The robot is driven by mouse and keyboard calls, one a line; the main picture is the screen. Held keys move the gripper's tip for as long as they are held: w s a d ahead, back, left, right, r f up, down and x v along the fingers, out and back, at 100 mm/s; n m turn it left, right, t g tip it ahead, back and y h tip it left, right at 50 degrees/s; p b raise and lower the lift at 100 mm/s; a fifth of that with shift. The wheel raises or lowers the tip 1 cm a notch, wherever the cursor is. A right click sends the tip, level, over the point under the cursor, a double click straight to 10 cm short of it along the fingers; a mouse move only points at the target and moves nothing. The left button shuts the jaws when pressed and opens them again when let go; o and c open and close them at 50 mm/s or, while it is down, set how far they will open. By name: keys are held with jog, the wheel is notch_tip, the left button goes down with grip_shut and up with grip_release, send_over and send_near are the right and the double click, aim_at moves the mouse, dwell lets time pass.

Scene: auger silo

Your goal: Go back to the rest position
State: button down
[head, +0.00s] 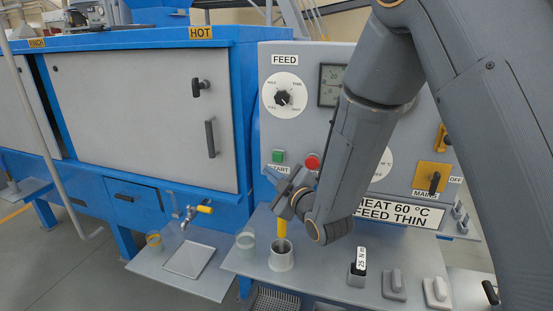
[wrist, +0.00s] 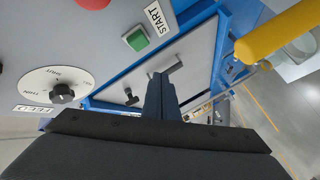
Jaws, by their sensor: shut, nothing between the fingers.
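My gripper (head: 276,181) is shut and empty in the head view, just in front of the lower left of the grey control panel (head: 306,62). Its closed fingers also show in the wrist view (wrist: 161,85). The green START button (head: 278,156) is right behind and above the gripper; it also shows in the wrist view (wrist: 136,39). The red button (head: 312,162) is just right of it, partly near my wrist. A yellow-handled tool (head: 282,226) stands in a grey cup (head: 281,258) below the gripper. My arm hides part of the panel's middle.
The FEED dial (head: 284,94) is upper left on the panel, the yellow MAINS switch (head: 432,178) at right. The blue cabinet (head: 140,110) with a yellow-handled tap (head: 204,209) stands left.

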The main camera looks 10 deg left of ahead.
jog(key=s+d+f+m+g+h, duration=0.1)
jog(key=d+f+m+g+h, duration=0.2)
jog(key=d, duration=0.8)
jog(key=s+d+f+m+g+h, duration=0.1)
jog(key=d+f+m+h, duration=0.2)
jog(key=d+m+h, duration=0.5)
jog(key=s+d+f+m+g, duration=0.1)
jog(key=s+d+m+g, duration=0.6)
jog(key=s+d, duration=1)
jog(key=s, duration=0.3)
jog(key=shift+s+d+g, duration=0.25)
jog(key=shift+s+g, duration=0.05)
jog(key=shift+s, duration=0.1)
